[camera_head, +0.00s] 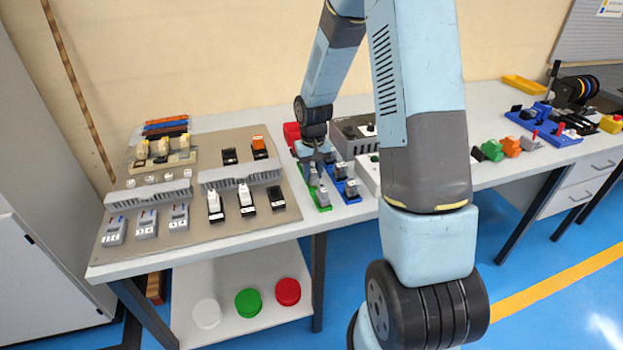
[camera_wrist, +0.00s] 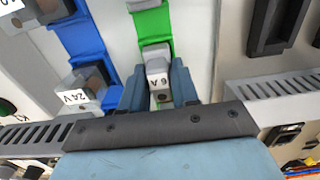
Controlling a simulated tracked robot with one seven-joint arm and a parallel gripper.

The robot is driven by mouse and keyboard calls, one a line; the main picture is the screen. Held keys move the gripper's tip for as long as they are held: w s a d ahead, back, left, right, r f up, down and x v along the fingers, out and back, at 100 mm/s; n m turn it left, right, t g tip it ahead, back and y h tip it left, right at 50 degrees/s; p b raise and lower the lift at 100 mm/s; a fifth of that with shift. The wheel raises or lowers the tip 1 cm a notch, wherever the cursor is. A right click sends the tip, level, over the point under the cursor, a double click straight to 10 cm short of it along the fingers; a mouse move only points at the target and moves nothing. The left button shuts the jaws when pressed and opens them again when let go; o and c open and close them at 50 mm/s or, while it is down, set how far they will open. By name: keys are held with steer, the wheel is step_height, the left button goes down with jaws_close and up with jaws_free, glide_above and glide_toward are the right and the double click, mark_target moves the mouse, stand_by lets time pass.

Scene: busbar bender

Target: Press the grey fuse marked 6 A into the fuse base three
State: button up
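The grey fuse marked 6 A (camera_wrist: 158,68) stands on the green strip (camera_wrist: 153,28) in the wrist view, its label facing the camera. My gripper (camera_wrist: 160,84) has one finger on each side of it, very close; whether the fingers press on it is unclear. In the head view my gripper (camera_head: 316,160) is low over the green strip (camera_head: 324,207), where another grey fuse (camera_head: 323,195) stands in front. On the panel (camera_head: 150,238), a black base (camera_head: 277,196) at the right of the front row looks empty. No number on the bases is readable.
Two front-row bases carry white pieces (camera_head: 214,199) (camera_head: 245,194). A back base holds an orange piece (camera_head: 259,142). Slotted grey ducts (camera_head: 240,174) cross the panel. A blue strip (camera_head: 346,187) with grey parts lies right of the green one, and grey boxes (camera_head: 352,135) stand behind.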

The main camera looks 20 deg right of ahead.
mark_target(313, 169)
jaws_close()
steer(key=shift+r, duration=0.45)
step_height(313, 169, up, 2)
steer(key=shift+r, duration=0.25)
steer(key=s+d+r, duration=0.1)
steer(key=s+r, duration=0.8)
steer(key=s, duration=0.5)
steer(key=shift+d+r, duration=0.25)
steer(key=shift+r, duration=0.05)
